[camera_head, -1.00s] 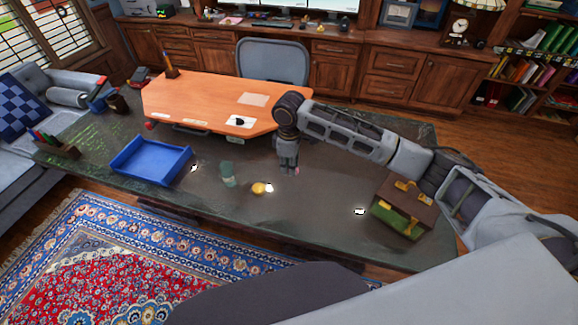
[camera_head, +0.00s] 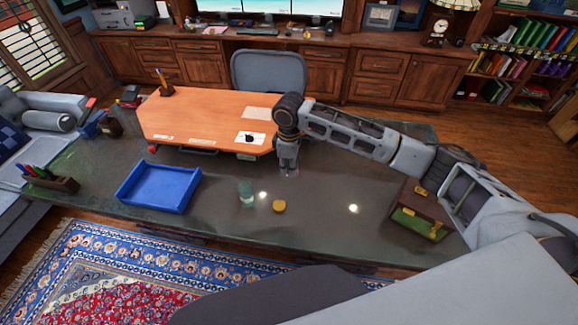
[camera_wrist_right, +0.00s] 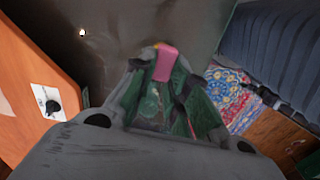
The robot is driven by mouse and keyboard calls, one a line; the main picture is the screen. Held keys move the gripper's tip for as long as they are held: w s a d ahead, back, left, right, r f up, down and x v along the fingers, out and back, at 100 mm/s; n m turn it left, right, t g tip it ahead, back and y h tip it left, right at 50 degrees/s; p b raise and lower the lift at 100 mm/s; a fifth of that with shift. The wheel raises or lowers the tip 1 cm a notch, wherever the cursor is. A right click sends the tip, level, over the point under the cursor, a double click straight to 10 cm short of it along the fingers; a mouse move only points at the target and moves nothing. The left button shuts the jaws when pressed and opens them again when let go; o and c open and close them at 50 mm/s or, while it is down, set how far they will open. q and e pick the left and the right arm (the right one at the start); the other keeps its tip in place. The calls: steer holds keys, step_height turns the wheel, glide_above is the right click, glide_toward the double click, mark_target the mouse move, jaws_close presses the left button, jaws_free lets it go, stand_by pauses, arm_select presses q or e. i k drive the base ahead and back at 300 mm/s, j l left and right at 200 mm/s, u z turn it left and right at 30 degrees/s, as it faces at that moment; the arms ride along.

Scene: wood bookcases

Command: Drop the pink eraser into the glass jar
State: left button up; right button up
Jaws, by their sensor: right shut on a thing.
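My right gripper (camera_head: 289,170) points down above the dark desk top, to the right of the glass jar. It is shut on the pink eraser (camera_wrist_right: 166,63), which sits between the fingertips in the right wrist view. In the head view only a trace of pink shows at the tips. The glass jar (camera_head: 246,194) is greenish, see-through and upright on the desk, apart from the gripper. A greenish round shape between the fingers in the wrist view may be the jar; I cannot tell. My left gripper is not in view.
A yellow round thing (camera_head: 279,206) lies just right of the jar. A blue tray (camera_head: 158,204) is to the left. The desk around the jar is mostly clear.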

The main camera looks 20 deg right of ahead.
mark_target(250, 204)
steer(key=i+j+z, duration=0.1)
steer(key=j, duration=0.3)
steer(key=i+j+z, duration=0.1)
steer(key=j, duration=0.25)
steer(key=i+j+z, duration=0.15)
steer(key=j, duration=0.25)
